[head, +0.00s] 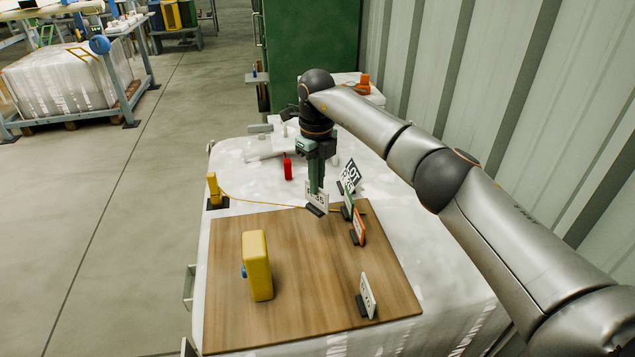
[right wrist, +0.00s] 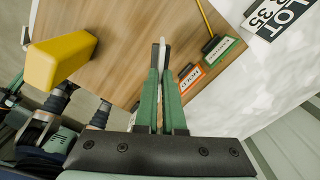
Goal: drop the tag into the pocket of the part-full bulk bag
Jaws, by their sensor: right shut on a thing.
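My right gripper (head: 316,190) is shut on a white tag (head: 318,200) with dark lettering, held just above the far edge of the wooden board. In the right wrist view its fingers (right wrist: 160,75) close on a thin white piece (right wrist: 162,50), seen edge-on. A white, wrinkled bulk bag (head: 470,290) seems to lie under the board. A LOT card (head: 350,174) stands on the white surface just right of the held tag; it also shows in the right wrist view (right wrist: 274,14). I cannot make out a pocket opening. My left gripper is not in view.
On the board (head: 310,310) stand a yellow block (head: 257,265), an orange-edged HOLD tag (head: 358,228) and a white tag (head: 368,295). A green-edged tag (right wrist: 222,49) is beside the HOLD tag. A red bottle (head: 287,167) stands behind. The corrugated wall (head: 570,120) bounds the right.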

